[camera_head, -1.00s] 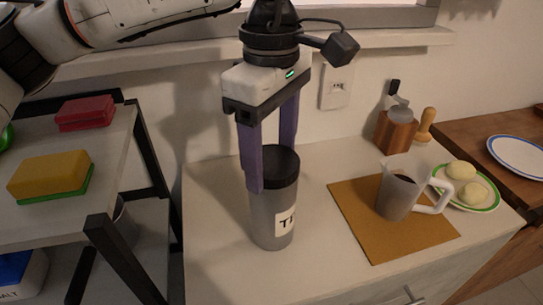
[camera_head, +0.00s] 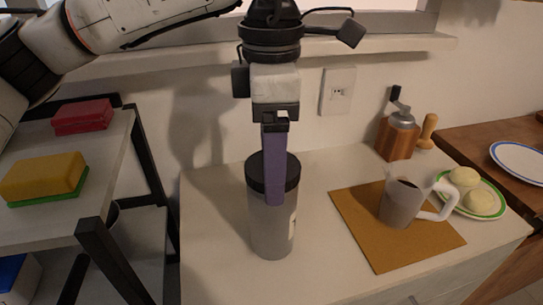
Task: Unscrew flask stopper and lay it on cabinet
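The grey flask (camera_head: 268,232) stands upright on the light cabinet (camera_head: 213,245). Its black stopper (camera_head: 257,172) sits on top of it. My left gripper (camera_head: 273,185) points straight down over the flask. Its near purple finger lies against the front of the stopper and reaches just below it onto the flask. The far finger is hidden behind. The gripper looks shut on the stopper. The flask's white label shows only as a sliver at its right edge. My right gripper is not in view.
A mug (camera_head: 402,203) stands on a brown mat (camera_head: 365,235) to the right. Behind are a grinder (camera_head: 398,137) and a plate (camera_head: 492,206) with pale round items. The cabinet left of the flask is clear.

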